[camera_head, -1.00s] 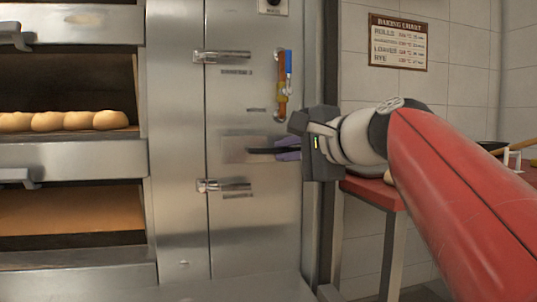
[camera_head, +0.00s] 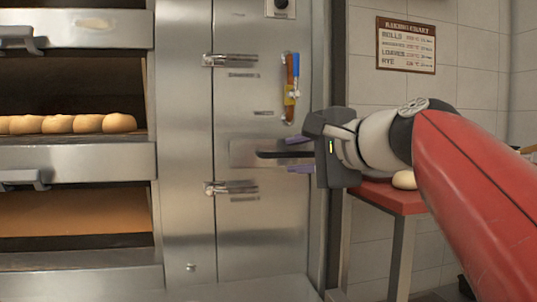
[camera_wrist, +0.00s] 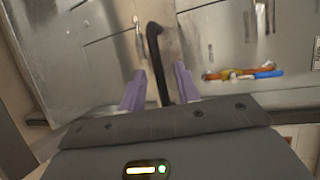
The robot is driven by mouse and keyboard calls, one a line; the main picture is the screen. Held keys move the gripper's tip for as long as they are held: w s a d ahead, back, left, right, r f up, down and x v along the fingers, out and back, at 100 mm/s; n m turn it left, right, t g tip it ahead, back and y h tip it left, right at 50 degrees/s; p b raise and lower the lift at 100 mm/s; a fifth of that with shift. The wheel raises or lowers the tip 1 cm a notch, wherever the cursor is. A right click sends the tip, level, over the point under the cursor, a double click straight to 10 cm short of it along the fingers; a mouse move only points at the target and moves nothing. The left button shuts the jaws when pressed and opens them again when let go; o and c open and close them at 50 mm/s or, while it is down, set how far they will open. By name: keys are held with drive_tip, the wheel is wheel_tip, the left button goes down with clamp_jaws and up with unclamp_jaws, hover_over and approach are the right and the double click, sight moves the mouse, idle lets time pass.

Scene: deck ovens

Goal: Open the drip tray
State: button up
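The drip tray appears to be the flat panel (camera_head: 241,152) in the steel cabinet front, between two latches. It looks flush with the cabinet. Its black bar handle (camera_head: 275,154) lies level across it and also shows in the wrist view (camera_wrist: 154,45). My gripper (camera_head: 298,155) comes in from the right with its purple fingers apart, one above and one below the handle. The handle's right end is hidden by the gripper.
Latches stand above (camera_head: 230,60) and below (camera_head: 232,188) the panel. A valve with a blue lever (camera_head: 294,65) is above my gripper. Oven decks with bread rolls (camera_head: 60,124) lie left. A red-topped table (camera_head: 390,198) stands behind my arm at right.

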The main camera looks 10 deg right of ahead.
drive_tip(key=shift+s, duration=0.1)
drive_tip(key=v, duration=0.7)
drive_tip(key=shift+s+d+p, duration=0.15)
drive_tip(key=shift+s+p, duration=0.15)
drive_tip(key=shift+p, duration=0.05)
drive_tip(key=shift+r, duration=0.1)
drive_tip(key=s+a+f+n+g+h+p, duration=0.1)
drive_tip(key=s+f+n+g+h+p, duration=0.1)
drive_tip(key=f, duration=0.8)
drive_tip(key=s+a+f+n+g+h+p, duration=0.2)
drive_tip(key=s+f+n+g+p, duration=0.2)
drive_tip(key=f+n, duration=0.3)
drive_tip(key=s+a+f+n+g+h+p, duration=0.1)
drive_tip(key=f+n, duration=0.4)
drive_tip(key=f, duration=0.8)
drive_tip(key=s+g+h+p, duration=0.1)
drive_tip(key=s+g+p, duration=0.1)
drive_tip(key=shift+s+a+f, duration=0.25)
drive_tip(key=shift+s+f, duration=0.15)
